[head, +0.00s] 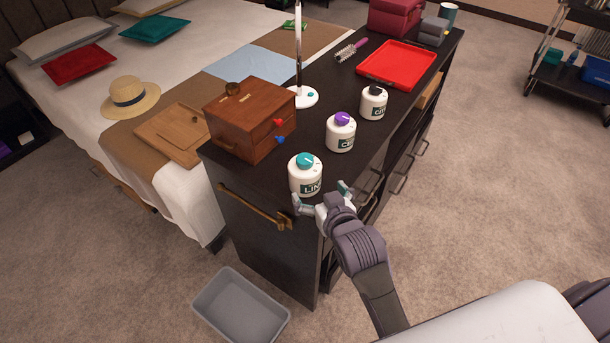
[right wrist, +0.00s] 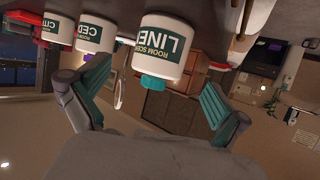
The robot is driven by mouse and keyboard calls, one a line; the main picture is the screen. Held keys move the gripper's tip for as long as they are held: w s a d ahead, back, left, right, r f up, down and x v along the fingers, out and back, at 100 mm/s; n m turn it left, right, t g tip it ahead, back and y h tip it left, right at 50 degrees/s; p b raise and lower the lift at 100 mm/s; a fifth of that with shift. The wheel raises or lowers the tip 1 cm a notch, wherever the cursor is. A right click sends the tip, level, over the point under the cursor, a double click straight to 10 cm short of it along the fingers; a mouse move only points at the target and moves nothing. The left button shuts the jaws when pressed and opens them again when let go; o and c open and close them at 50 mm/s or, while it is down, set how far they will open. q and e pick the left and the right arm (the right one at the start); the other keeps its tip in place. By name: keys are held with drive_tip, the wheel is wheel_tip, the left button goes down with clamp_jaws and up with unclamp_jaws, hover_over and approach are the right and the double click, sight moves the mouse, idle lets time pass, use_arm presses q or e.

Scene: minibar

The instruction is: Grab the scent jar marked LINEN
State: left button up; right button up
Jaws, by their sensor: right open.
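The scent jar marked LINEN (head: 304,177) is white with a teal cap and a dark green label. It stands upright near the front corner of the dark cabinet. In the right wrist view the LINEN jar (right wrist: 165,48) appears upside down, ahead of and between the fingers. My right gripper (head: 322,199) is open and empty, just in front of the jar, with a finger to either side and a gap to it. The jar with the purple cap (head: 341,134) and the jar with the black cap (head: 373,104) stand farther back in a row. My left gripper is not in view.
A wooden box (head: 249,118) stands left of the jars, and a lamp (head: 303,97) stands behind it. A red tray (head: 397,64) lies farther back on the dark cabinet (head: 258,232). A grey bin (head: 240,306) is on the floor in front.

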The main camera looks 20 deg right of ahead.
sight(305, 175)
drive_tip(key=x, duration=0.9)
drive_tip(key=shift+w+a, duration=0.15)
drive_tip(key=shift+w, duration=0.2)
drive_tip(key=c, duration=1.1)
